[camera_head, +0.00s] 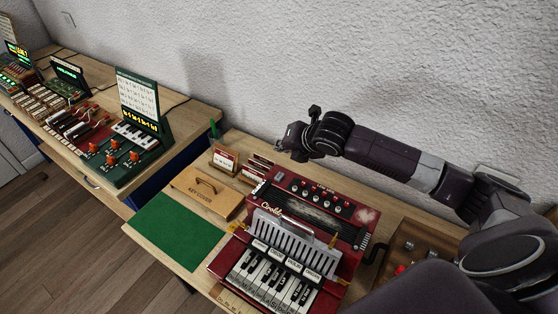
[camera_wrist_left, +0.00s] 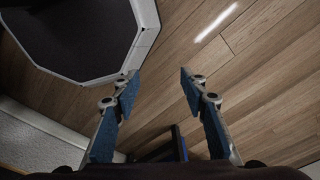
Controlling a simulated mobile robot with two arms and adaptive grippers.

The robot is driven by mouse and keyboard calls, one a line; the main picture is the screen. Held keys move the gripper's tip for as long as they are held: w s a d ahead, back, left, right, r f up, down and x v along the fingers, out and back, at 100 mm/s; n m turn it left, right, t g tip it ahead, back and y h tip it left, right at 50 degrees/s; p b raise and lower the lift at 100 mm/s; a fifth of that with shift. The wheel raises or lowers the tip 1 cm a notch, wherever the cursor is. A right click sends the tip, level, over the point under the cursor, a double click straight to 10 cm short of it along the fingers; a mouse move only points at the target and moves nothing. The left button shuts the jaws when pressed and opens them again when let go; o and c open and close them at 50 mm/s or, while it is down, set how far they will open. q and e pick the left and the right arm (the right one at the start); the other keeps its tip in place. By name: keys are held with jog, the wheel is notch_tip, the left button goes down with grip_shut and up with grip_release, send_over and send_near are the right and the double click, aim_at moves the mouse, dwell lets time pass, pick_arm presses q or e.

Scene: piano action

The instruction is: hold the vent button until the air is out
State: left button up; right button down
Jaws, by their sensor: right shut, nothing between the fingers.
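A red accordion (camera_head: 315,205) with a piano keyboard (camera_head: 272,278), a silver grille and a row of dark knobs lies on the wooden bench. I cannot pick out the vent button for certain; the details at the accordion's far left corner are too small to tell. My right gripper (camera_head: 292,151) is shut and empty, above and behind that far left corner, and appears apart from the accordion. My left gripper (camera_wrist_left: 158,88) is open and empty in the left wrist view, over the wooden floor.
A green mat (camera_head: 175,232), a wooden key cover (camera_head: 207,190) with a handle and small cards (camera_head: 225,160) are left of the accordion. A wooden box (camera_head: 425,250) with red parts stands at right. A second bench (camera_head: 190,115) holds electronic keyboards. The wall is close behind.

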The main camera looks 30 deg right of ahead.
jog(key=s, duration=0.1)
jog(key=b, duration=0.8)
send_over(281, 177)
notch_tip(281, 177, down, 6)
jog(key=shift+r, duration=0.1)
jog(key=shift+d+f, duration=0.1)
jog(key=shift+f, duration=0.25)
jog(key=shift+f+b, duration=0.3)
jog(key=shift+f, duration=0.6)
pick_arm(q)
notch_tip(281, 177, down, 9)
jog(key=s, duration=0.2)
jog(key=shift+a+r, duration=0.15)
jog(key=shift+a, duration=0.15)
jog(key=shift+r, duration=0.1)
pick_arm(e)
jog(key=shift+f, duration=0.15)
jog(key=shift+f, duration=0.25)
